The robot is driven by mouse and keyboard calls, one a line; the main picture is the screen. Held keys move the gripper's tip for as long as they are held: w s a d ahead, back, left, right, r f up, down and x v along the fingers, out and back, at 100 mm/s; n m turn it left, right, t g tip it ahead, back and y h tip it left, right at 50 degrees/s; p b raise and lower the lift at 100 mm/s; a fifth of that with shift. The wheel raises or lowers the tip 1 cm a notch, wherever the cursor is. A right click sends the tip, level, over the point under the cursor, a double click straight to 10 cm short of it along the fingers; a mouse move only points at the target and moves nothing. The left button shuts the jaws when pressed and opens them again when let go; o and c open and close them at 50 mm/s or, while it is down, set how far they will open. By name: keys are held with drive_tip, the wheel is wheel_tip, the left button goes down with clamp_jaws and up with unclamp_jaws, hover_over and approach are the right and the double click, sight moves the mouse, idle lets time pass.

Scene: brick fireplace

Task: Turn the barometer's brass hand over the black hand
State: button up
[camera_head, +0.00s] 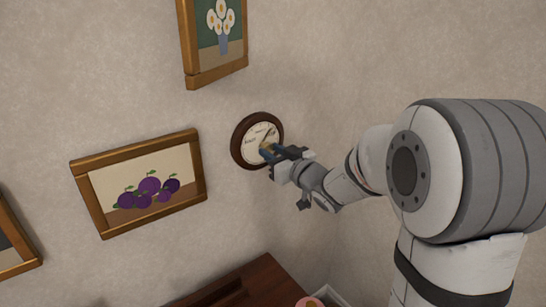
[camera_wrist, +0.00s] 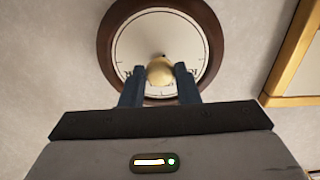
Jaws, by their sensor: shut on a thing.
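The barometer (camera_head: 257,139) hangs on the wall in the head view, with a round dark wooden rim and a cream dial. It also fills the top of the wrist view (camera_wrist: 110,50). A brass knob (camera_wrist: 160,71) stands at the middle of the dial. My gripper (camera_wrist: 160,72) is shut on the brass knob, one finger on each side. In the head view my gripper (camera_head: 268,152) reaches the dial from the lower right. A dark hand (camera_head: 267,134) points to the upper right on the dial. I cannot make out the brass hand; the gripper covers the lower dial.
A framed picture of plums (camera_head: 140,185) hangs left of the barometer, and a framed picture of flowers (camera_head: 215,40) hangs above it. A dark wooden furniture top (camera_head: 262,280) stands below. The wall to the upper right is bare.

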idle(0.3)
drive_tip(key=o, duration=1)
drive_tip(key=shift+c, duration=0.2)
drive_tip(key=b+v, duration=0.1)
drive_tip(key=v, duration=0.6)
drive_tip(key=shift+s+d+b, duration=0.2)
drive_tip(key=shift+s+b, duration=0.15)
